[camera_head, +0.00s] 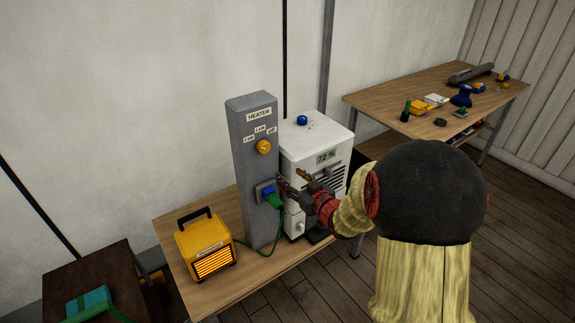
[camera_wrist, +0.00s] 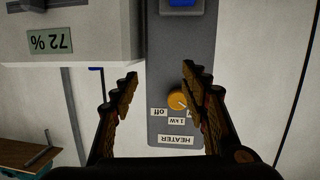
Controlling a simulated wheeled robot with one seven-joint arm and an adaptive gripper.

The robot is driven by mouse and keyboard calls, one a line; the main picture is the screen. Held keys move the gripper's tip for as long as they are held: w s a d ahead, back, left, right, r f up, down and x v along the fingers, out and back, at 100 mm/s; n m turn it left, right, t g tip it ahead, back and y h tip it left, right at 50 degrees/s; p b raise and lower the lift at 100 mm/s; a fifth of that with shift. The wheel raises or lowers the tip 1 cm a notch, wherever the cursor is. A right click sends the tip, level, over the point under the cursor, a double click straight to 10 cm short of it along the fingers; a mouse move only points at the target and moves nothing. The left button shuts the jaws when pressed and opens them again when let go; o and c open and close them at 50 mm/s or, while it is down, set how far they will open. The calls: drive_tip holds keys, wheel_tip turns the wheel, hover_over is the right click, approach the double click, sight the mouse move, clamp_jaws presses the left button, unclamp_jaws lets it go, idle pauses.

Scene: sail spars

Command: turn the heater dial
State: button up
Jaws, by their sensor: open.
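The heater dial (camera_head: 264,146) is a round yellow-orange knob on a grey upright post (camera_head: 247,190), under a HEATER label with 2 kW, 1 kW and off marks. In the wrist view the post appears upside down and the dial (camera_wrist: 177,99) shows between my fingers, nearer the right one. The dial's exact setting is too small to read. My gripper (camera_head: 291,180) is open and empty, to the right of the post and lower than the dial in the head view. Its fingers (camera_wrist: 160,72) are apart in the wrist view. The yellow heater (camera_head: 192,233) shows glowing orange bars.
A green plug (camera_head: 273,201) with a cable sits in a blue socket on the post below the dial. A white unit (camera_head: 312,140) with a 72 % display stands close right of the post. A second table (camera_head: 385,93) holds several small items. A dark bench (camera_head: 100,265) is at left.

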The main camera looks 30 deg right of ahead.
sight(266, 149)
wheel_tip(266, 149, up, 6)
drive_tip(key=w+a+t+y, duration=0.1)
drive_tip(key=a+t, duration=0.1)
drive_tip(key=shift+a+n+y, duration=0.3)
drive_tip(key=shift+a, duration=0.1)
drive_tip(key=w, duration=0.9)
drive_tip(key=shift+a, duration=0.1)
drive_tip(key=shift+s, duration=0.15)
drive_tip(key=c, duration=0.7)
drive_tip(key=shift+o, duration=0.2)
drive_tip(key=m, duration=0.5)
drive_tip(key=shift+m, duration=0.3)
drive_tip(key=m, duration=0.5)
drive_tip(key=shift+f+m, duration=0.1)
drive_tip(key=shift+m, duration=0.2)
drive_tip(key=m, duration=1)
drive_tip(key=shift+m, duration=0.3)
drive_tip(key=o, duration=0.7)
